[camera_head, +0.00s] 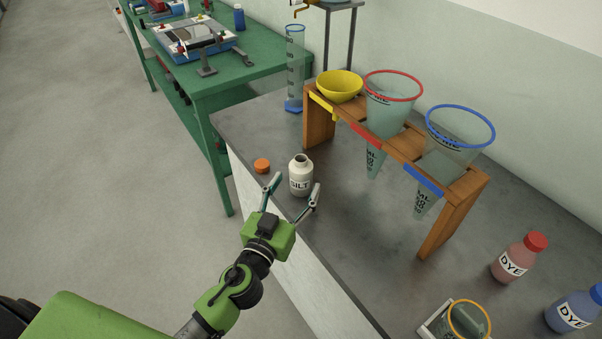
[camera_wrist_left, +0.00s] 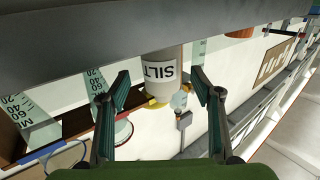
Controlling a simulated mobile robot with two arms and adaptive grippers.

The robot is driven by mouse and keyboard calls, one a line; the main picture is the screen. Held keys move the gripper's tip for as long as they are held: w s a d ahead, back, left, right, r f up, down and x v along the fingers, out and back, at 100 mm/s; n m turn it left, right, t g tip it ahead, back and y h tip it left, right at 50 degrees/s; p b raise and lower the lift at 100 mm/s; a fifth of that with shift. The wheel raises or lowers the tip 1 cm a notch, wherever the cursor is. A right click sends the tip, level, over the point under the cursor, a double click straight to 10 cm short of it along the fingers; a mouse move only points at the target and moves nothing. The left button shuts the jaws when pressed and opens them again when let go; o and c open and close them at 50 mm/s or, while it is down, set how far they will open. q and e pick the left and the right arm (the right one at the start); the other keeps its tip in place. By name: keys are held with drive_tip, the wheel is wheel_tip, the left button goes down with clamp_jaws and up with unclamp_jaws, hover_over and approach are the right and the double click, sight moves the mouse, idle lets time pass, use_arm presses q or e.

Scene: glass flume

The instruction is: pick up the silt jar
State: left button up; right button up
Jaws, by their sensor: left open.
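The silt jar (camera_head: 301,176) is a white bottle with an open neck and a SILT label, upright on the grey bench near its front edge. My left gripper (camera_head: 292,186) is open, with a finger on each side of the jar's lower part in the head view. In the left wrist view the jar (camera_wrist_left: 163,72) appears upside down, beyond and between the spread fingers of the left gripper (camera_wrist_left: 161,88). I cannot tell whether a finger touches it. An orange cap (camera_head: 262,166) lies on the bench to its left. My right gripper is not in view.
A wooden rack (camera_head: 456,218) holding a yellow bowl (camera_head: 340,84) and red- and blue-rimmed cones stands behind the jar to the right. A tall cylinder (camera_head: 295,70) stands at the back. Dye bottles (camera_head: 517,260) are at right. A green table (camera_head: 240,80) adjoins the bench.

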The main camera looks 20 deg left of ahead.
sight(296, 184)
use_arm(q)
drive_tip(key=w+p, duration=0.1)
drive_tip(key=w, duration=0.2)
drive_tip(key=shift+w+f, duration=0.15)
drive_tip(key=shift+w, duration=0.1)
drive_tip(key=shift+w+f, duration=0.15)
drive_tip(key=shift+w, duration=0.5)
drive_tip(key=shift+s, duration=0.1)
drive_tip(key=shift+c, duration=0.4)
drive_tip(key=c, duration=1.2)
